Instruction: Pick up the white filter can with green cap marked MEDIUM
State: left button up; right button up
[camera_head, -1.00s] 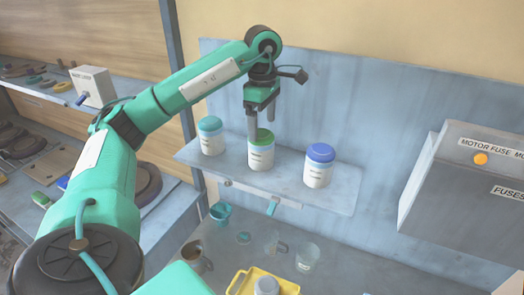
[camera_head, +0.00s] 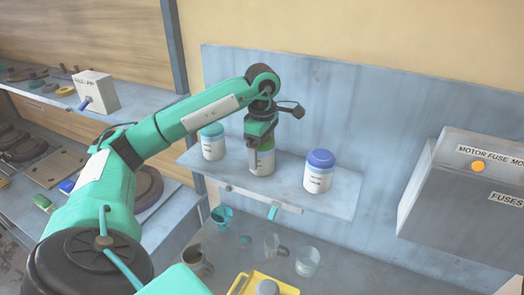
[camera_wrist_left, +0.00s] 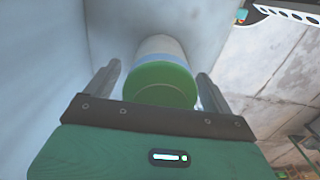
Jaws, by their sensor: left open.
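The white can with the green cap (camera_head: 262,160) stands upright on the wall shelf (camera_head: 338,199), between two other cans. Its label is too small to read. My left gripper (camera_head: 261,148) is open and lowered over this can from above, hiding part of the cap. In the left wrist view, the green cap (camera_wrist_left: 162,84) lies between the two open fingers (camera_wrist_left: 158,92), with a visible gap on the left side. My right gripper is not in view.
A teal-capped can (camera_head: 212,142) stands left of the green one and a blue-capped can (camera_head: 319,171) stands right. A grey fuse box (camera_head: 450,195) is on the wall at right. Cups and a yellow tray (camera_head: 284,288) are on the bench below.

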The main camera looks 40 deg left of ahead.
pick_arm(q)
jog(key=shift+f, duration=0.25)
jog(key=shift+c, duration=0.5)
jog(key=c, duration=1.1)
jog(key=shift+r, duration=0.15)
